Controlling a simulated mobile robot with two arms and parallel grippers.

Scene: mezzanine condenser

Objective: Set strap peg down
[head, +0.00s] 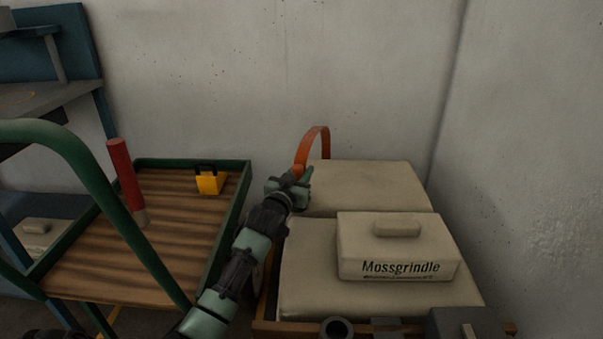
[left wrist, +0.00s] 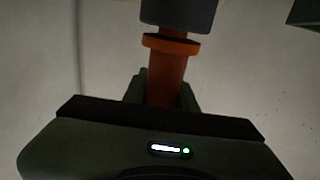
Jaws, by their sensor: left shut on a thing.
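My left gripper (head: 302,176) is shut on the strap peg and holds it at the back left edge of the beige sacks. In the left wrist view the peg (left wrist: 167,76) is an orange-red shaft with a wider collar, gripped between the fingers. A dark grey block (left wrist: 178,14) shows past the collar. In the head view an orange strap loop (head: 319,141) arches up beside the gripper, against the wall. The gripper hides where the loop's lower left end goes. I cannot tell whether anything touches the sacks. My right gripper is not in view.
A beige block marked Mossgrindle (head: 392,252) lies on the front sack (head: 308,285); another sack (head: 372,184) is behind. Left is a green-framed cart (head: 195,163) with a wooden deck, a red cylinder (head: 124,172) and a yellow block (head: 210,183). Much of the deck is bare.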

